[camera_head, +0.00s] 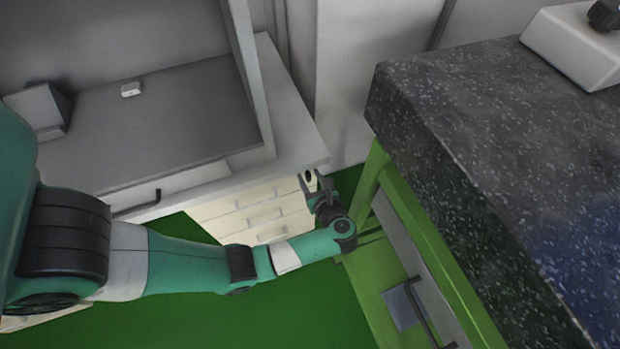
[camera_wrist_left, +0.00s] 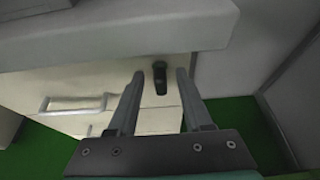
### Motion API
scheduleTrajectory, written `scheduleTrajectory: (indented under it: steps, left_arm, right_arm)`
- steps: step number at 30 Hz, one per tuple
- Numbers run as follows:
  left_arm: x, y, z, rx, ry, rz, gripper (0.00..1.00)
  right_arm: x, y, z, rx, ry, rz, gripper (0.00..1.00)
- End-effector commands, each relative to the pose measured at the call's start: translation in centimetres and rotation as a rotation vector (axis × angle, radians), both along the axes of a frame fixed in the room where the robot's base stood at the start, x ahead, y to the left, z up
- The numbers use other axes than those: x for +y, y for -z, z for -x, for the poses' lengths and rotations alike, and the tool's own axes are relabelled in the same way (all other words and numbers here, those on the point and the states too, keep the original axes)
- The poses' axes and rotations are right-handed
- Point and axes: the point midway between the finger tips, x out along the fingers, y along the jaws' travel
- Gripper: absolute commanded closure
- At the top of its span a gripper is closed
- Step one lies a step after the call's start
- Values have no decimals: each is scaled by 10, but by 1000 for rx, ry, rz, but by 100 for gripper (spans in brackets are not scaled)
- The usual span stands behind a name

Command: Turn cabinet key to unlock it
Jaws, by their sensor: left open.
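The cabinet (camera_head: 260,214) is a cream drawer unit under the grey desk top. Its dark key (camera_wrist_left: 160,77) stands at the upper right of the cabinet front in the left wrist view, where the cabinet front (camera_wrist_left: 75,90) also shows. My left gripper (camera_head: 315,184) reaches the cabinet's upper right corner in the head view. In the left wrist view its two fingers (camera_wrist_left: 157,80) are open, with the key between them. Gaps show on both sides of the key, so the fingers do not appear closed on it. My right gripper is not in view.
The grey desk edge (camera_wrist_left: 130,32) overhangs just above the key. A green-framed bench with a speckled dark top (camera_head: 500,160) stands close on the right. A grey wall panel (camera_wrist_left: 235,75) is right of the cabinet. Green floor (camera_head: 300,310) is open below.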

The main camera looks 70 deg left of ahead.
Motion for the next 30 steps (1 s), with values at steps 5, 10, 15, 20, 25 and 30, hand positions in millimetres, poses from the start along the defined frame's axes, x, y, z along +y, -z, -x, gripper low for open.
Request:
scheduleTrajectory:
  steps: [5, 10, 15, 20, 25, 30]
  left_arm:
    - [0, 0, 0, 0, 0, 0, 59]
    - [0, 0, 0, 0, 0, 0, 90]
    - [0, 0, 0, 0, 0, 0, 100]
    - [-1, 0, 0, 9, -1, -1, 100]
    - [0, 2, -4, 198, -2, 0, 100]
    - [0, 2, -6, 364, -2, 1, 100]
  right_arm:
    - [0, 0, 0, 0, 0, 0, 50]
    - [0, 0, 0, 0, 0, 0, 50]
    - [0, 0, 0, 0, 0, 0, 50]
    - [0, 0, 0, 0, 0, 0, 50]
    - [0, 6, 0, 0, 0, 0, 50]
    - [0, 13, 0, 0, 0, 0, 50]
